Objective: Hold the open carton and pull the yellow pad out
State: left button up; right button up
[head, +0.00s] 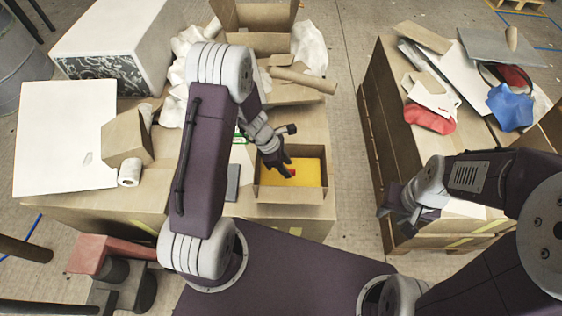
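The open carton (289,196) stands at the front right of the large cardboard-topped table. The yellow pad (310,173) lies inside it, with a small red mark (292,171) on or beside it. My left gripper (284,168) reaches down over the left part of the carton, with its fingers close to the pad. I cannot tell whether the fingers touch the pad or how far apart they are. My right gripper (390,207) is away to the right, by the near left edge of the right-hand crate; its fingers are hard to make out.
Crumpled white paper (312,50), a cardboard tube (303,79) and another open box (262,42) lie behind the carton. A white panel (66,135) and white roll (130,173) are at left. The right-hand crate (377,95) holds red and blue items. Floor shows between.

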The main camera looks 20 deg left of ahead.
aim_at(306, 172)
pick_arm(q)
jog(key=shift+b+x, duration=0.35)
jog(key=shift+x, duration=0.85)
pick_arm(e)
jog(key=shift+f, duration=0.6)
pick_arm(q)
grip_shut()
pick_arm(e)
jog(key=shift+c, duration=0.5)
